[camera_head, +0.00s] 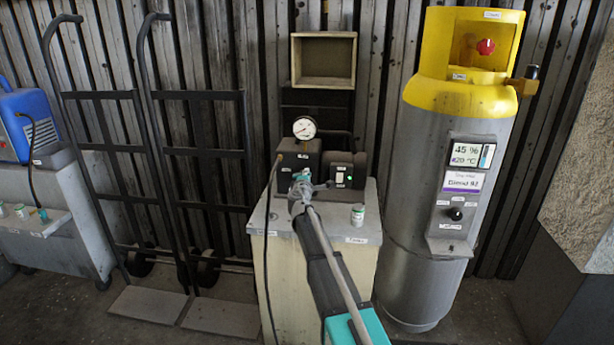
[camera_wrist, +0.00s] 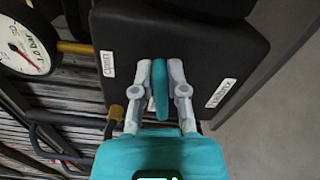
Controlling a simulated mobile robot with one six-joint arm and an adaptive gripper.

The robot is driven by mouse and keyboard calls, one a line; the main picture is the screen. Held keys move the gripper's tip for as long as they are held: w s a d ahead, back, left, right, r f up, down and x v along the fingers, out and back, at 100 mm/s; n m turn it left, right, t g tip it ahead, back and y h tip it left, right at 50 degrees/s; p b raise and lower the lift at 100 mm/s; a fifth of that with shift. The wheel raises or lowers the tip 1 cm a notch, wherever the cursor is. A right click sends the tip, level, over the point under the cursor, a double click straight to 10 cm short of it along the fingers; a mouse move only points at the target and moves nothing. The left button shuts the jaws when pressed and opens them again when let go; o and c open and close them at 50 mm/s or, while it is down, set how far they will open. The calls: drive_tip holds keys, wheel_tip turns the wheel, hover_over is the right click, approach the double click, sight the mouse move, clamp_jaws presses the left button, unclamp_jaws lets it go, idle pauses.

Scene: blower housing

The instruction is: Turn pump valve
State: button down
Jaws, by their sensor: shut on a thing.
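The pump (camera_head: 320,160) is a black unit on a cabinet, with a round white gauge (camera_head: 304,128) on top. In the wrist view the gauge (camera_wrist: 25,47) is at the upper left. The pump valve's teal handle (camera_wrist: 159,90) stands out from the black pump block (camera_wrist: 220,55) between labels that appear to read "Open" and another word. My gripper (camera_wrist: 159,80) has its two grey fingers on either side of the handle and is shut on it. In the head view my gripper (camera_head: 303,188) is at the pump's front and hides most of the handle.
A grey cylinder with a yellow top (camera_head: 450,180) stands right of the cabinet (camera_head: 275,270). A small jar (camera_head: 358,215) sits on the cabinet top. Black hand trucks (camera_head: 200,150) and a blue machine (camera_head: 30,125) are at the left. A black hose (camera_head: 268,235) hangs down the cabinet front.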

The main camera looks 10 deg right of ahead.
drive_tip(key=shift+f+m, duration=0.25)
drive_tip(key=shift+m, duration=1.05)
drive_tip(key=c, duration=0.7)
unclamp_jaws()
drive_tip(key=shift+o, duration=0.2)
drive_tip(key=shift+s, duration=0.2)
drive_tip(key=v, duration=1.1)
drive_tip(key=shift+s, duration=0.3)
drive_tip(key=shift+a, duration=0.1)
